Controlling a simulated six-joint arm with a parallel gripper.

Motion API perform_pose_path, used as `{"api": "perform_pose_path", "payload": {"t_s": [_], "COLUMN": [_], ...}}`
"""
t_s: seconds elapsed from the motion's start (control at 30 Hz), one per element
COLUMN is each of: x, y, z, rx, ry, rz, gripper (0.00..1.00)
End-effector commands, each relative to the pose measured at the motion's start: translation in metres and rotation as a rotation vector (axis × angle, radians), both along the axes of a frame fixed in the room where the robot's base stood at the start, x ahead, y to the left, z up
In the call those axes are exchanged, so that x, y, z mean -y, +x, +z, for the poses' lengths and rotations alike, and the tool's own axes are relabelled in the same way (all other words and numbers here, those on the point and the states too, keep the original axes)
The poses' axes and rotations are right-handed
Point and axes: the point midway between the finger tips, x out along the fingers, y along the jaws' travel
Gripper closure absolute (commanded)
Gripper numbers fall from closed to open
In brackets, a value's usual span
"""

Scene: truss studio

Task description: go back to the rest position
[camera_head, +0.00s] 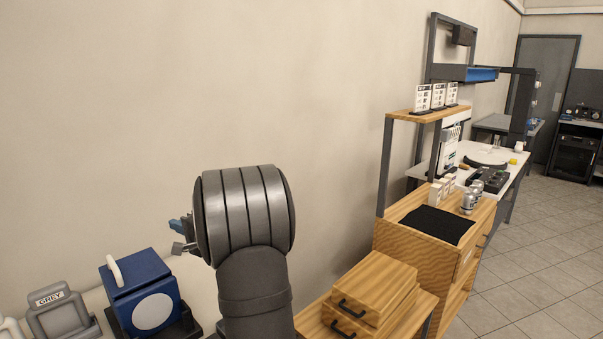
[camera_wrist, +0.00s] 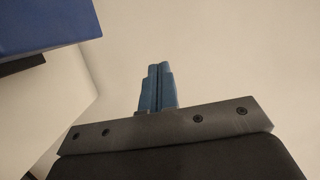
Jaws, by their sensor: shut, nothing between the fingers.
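My gripper (camera_wrist: 158,88) shows in the wrist view with its two blue fingers pressed together and nothing between them. Plain beige wall fills most of the picture behind the fingertips. In the head view my gripper (camera_head: 180,228) is mostly hidden behind my large grey wrist link; only a bit of blue and a grey piece show at its left side. It is close to the wall, above and to the right of a blue box.
The blue box (camera_head: 142,290) with a white handle and round white disc stands at lower left, beside a grey container labelled GREY (camera_head: 60,314). Wooden drawers (camera_head: 372,286) stand at right, before a wooden bench with a black mat (camera_head: 437,225). Tiled floor (camera_head: 540,270) is clear.

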Motion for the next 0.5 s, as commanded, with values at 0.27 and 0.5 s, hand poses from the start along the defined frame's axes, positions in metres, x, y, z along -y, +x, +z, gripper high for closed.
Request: {"api": "perform_pose_path", "payload": {"t_s": [0.27, 0.5], "x": [0.034, 0.055], "y": [0.034, 0.056], "z": [-0.023, -0.048], "rx": [-0.195, -0.350], "ry": [0.194, 0.347], "rz": [-0.002, -0.002], "gripper": [1.00, 1.00]}}
